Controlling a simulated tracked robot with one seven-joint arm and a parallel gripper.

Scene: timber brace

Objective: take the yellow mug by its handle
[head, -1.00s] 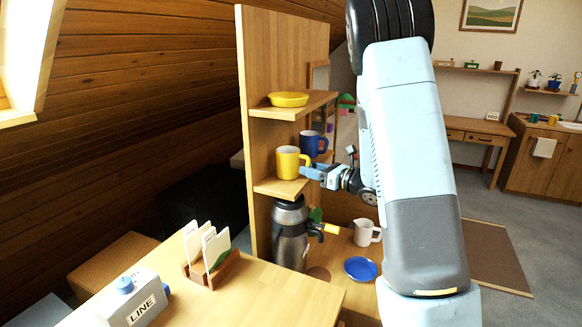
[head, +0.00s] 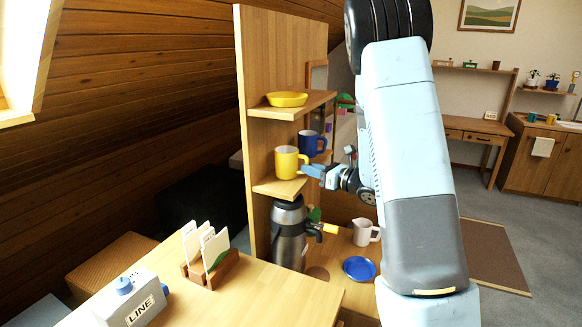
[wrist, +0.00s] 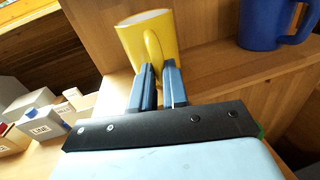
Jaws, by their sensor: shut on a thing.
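The yellow mug (head: 287,163) stands upright at the front of the lower shelf, its handle towards my gripper. My gripper (head: 306,170) reaches in from the right at shelf height. In the wrist view the yellow mug (wrist: 146,42) is straight ahead, and its handle runs down between the two blue fingers (wrist: 158,75). The fingers are shut on the handle, and their tips hide its lower part.
A blue mug (head: 311,143) stands just behind and to the right on the same shelf. A yellow bowl (head: 287,99) sits on the shelf above. A steel flask (head: 289,235) stands below. The tall wooden side panel (head: 257,130) bounds the left.

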